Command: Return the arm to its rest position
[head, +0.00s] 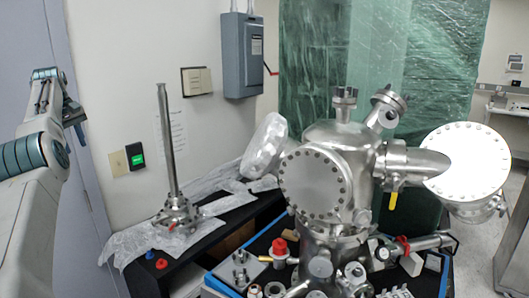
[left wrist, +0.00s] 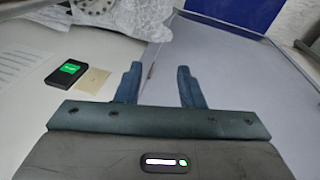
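My left arm comes in at the left edge of the head view, raised in front of the grey-blue door. Its left gripper (head: 74,114) is up and well away from the bench and the steel chamber. In the left wrist view the two blue-grey fingers of the left gripper (left wrist: 160,80) stand apart with nothing between them. Wall and door surfaces show beyond the fingers. My right gripper is in neither view.
A steel vacuum chamber (head: 318,183) with flanges stands at centre right. A black bench (head: 215,228) with plastic film and a tall steel rod fitting (head: 170,140) is left of it. A grey electrical box (head: 241,55) hangs on the wall. Open air surrounds the left gripper.

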